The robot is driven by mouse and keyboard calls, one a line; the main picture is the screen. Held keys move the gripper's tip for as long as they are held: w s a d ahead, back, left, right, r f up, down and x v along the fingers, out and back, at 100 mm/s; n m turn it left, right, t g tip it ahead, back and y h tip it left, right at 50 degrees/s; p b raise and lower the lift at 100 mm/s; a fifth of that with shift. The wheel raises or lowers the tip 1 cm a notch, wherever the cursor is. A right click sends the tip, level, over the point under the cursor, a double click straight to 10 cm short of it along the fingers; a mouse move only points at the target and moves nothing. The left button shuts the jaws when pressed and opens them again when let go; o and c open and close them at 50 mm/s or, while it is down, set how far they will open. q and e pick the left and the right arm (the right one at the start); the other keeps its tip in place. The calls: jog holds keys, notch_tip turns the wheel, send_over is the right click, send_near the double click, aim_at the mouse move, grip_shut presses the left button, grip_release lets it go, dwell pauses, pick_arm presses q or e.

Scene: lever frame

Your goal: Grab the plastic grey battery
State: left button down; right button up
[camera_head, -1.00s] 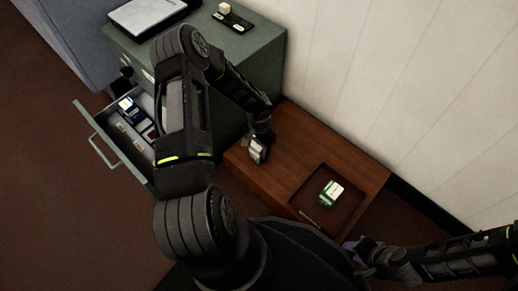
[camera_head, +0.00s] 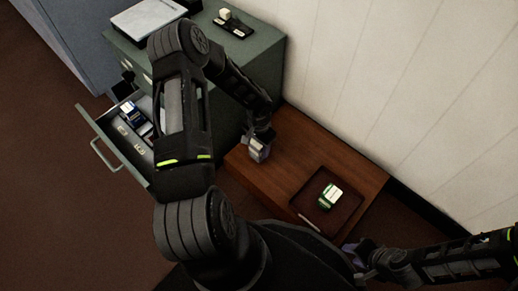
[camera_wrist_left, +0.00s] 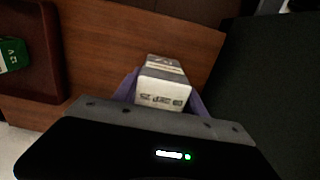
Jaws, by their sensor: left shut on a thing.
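A grey and white box-shaped battery (camera_wrist_left: 163,84) sits between the purple fingers of my left gripper (camera_wrist_left: 160,95) in the left wrist view. The gripper is shut on it. In the head view my left gripper (camera_head: 257,151) is over the left part of the brown wooden table (camera_head: 290,150). I cannot tell whether the battery touches the table. My right gripper (camera_head: 357,251) is at the lower right in the head view, near the table's front corner, and its fingers are too small and dark to read.
A dark red tray (camera_head: 345,219) on the table holds a green and white box (camera_head: 329,196). A green cabinet (camera_head: 262,55) stands at the left with an open drawer (camera_head: 112,157) containing several small items. A white wall is behind the table.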

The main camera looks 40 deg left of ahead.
pick_arm(q)
notch_tip(320, 180, up, 7)
jog(key=shift+f+p, duration=0.2)
jog(key=shift+p, duration=0.8)
jog(key=shift+w, duration=0.1)
